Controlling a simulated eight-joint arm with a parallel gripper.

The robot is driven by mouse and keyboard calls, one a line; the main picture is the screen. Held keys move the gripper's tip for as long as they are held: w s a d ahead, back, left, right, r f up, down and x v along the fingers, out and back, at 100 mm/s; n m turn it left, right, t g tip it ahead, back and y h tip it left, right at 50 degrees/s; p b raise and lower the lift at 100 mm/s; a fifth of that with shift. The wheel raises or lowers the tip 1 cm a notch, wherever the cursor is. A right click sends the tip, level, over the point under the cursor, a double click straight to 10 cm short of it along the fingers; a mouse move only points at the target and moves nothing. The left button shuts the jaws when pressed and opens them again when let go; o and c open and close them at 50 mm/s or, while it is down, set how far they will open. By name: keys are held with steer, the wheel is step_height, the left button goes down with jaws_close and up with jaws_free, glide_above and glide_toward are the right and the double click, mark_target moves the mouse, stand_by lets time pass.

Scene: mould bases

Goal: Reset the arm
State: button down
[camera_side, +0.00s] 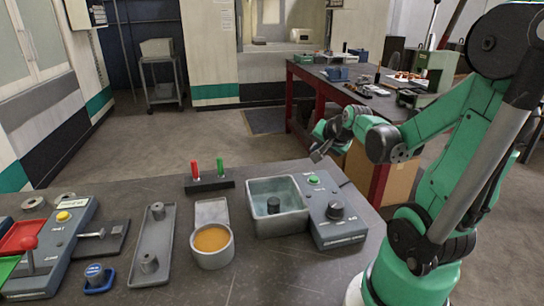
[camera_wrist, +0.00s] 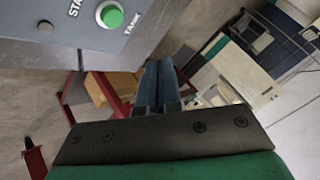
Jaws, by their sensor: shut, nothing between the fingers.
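My gripper (camera_side: 318,154) hangs in the air above the back edge of the table, behind the square grey tank (camera_side: 268,190). Its fingers are together with nothing between them. In the wrist view the shut fingers (camera_wrist: 157,70) point away from the camera. The control box (camera_side: 337,215) with a green button and a dark knob stands to the right of the tank, below and in front of the gripper. Its green button (camera_wrist: 111,15) shows at the top left of the wrist view, apart from the fingers.
A round cup (camera_side: 212,257) of orange material, a grey tray with two pegs (camera_side: 154,245), a stand with red and green handles (camera_side: 209,183) and a yellow-button box (camera_side: 54,250) sit on the table. A red-legged bench (camera_side: 320,85) stands behind. Air around the gripper looks clear.

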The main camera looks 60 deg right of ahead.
stand_by(0.3)
steer(key=w+a+r+n+y, duration=0.1)
steer(key=a+n+y, duration=0.2)
steer(key=a+n, duration=0.5)
steer(key=w+a+r+n+y, duration=0.1)
steer(key=a+n+y, duration=0.1)
steer(key=a+n, duration=0.6)
steer(key=a, duration=0.7)
steer(key=shift+w+a+r+n+y, duration=0.2)
steer(key=shift+w+n+y, duration=0.1)
steer(key=shift+n+y, duration=0.1)
steer(key=s+d+r+m+g, duration=0.1)
steer(key=d+m, duration=0.2)
steer(key=d, duration=0.4)
steer(key=s+d+r+m+g+h, duration=0.1)
steer(key=s+d+r+m+g, duration=0.1)
steer(key=d, duration=0.5)
steer(key=s+d+r+m+g+h, duration=0.1)
steer(key=d+r+m, duration=0.1)
steer(key=d+m, duration=0.2)
steer(key=d, duration=0.3)
steer(key=shift+s+g, duration=0.25)
steer(key=shift+g, duration=0.15)
